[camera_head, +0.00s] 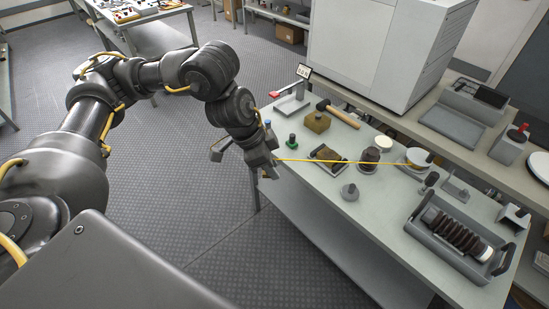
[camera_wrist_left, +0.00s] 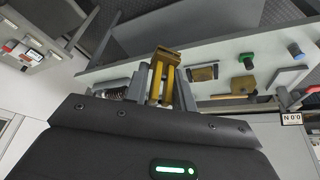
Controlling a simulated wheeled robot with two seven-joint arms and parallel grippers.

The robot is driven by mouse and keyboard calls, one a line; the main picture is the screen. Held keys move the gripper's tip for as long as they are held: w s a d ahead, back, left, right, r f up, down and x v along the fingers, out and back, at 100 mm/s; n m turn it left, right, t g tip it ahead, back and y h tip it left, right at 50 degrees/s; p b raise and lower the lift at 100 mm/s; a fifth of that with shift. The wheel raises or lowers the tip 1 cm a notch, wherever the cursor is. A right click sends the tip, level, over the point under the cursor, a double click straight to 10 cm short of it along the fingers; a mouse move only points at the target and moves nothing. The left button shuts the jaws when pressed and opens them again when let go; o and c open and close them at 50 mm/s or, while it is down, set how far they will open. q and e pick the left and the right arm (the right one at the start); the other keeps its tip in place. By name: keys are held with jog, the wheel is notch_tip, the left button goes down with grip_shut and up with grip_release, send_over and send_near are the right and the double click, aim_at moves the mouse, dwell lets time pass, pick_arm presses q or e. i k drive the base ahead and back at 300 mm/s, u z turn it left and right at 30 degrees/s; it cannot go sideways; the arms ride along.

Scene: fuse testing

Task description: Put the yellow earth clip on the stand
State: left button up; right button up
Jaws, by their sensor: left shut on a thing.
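My left gripper (camera_head: 267,168) is at the left edge of the workbench in the head view. It is shut on the yellow earth clip (camera_wrist_left: 165,75), which shows as a brass-yellow piece between the fingers in the left wrist view. In the head view the clip is mostly hidden by the gripper. A yellow cable (camera_head: 330,162) runs from the gripper across the bench to a white reel (camera_head: 418,158). I cannot tell whether this is the task's stand. My right gripper is not in view.
The grey bench (camera_head: 377,222) holds a mallet (camera_head: 338,113), a brown block (camera_head: 317,122), a green-topped knob (camera_head: 292,139), a small open box (camera_head: 327,158) and a grey tray (camera_head: 410,228) with a ribbed insulator. A large white cabinet (camera_head: 375,45) stands behind.

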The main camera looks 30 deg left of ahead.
aim_at(390, 189)
jog(key=z, duration=3.5)
jog(key=k, duration=0.85)
jog(key=u, duration=1.6)
